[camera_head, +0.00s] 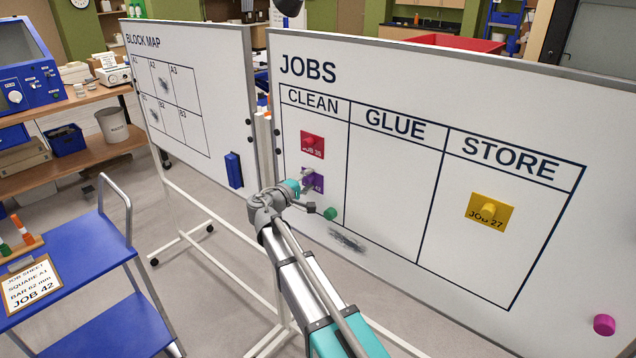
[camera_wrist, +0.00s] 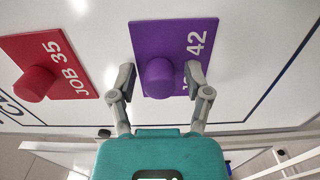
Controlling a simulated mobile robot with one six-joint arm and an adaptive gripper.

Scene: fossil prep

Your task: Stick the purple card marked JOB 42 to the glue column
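The purple card (camera_wrist: 172,35) is on the whiteboard in the CLEAN column, and its visible marking ends in 42. Its round purple knob (camera_wrist: 159,78) faces my wrist camera. In the head view the purple card (camera_head: 318,175) is below the red card and partly hidden by my gripper. My gripper (camera_wrist: 160,72) is open, with one finger on each side of the knob and a visible gap on both sides. The GLUE column (camera_head: 391,190) is empty, between CLEAN and STORE.
The red JOB 35 card (camera_head: 312,153) is just above the purple one. A yellow JOB 27 card (camera_head: 477,218) is in STORE. A green magnet (camera_head: 330,213) and a dark smudge (camera_head: 347,239) are low on the board. The BLOCK MAP board (camera_head: 205,60) stands to the left.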

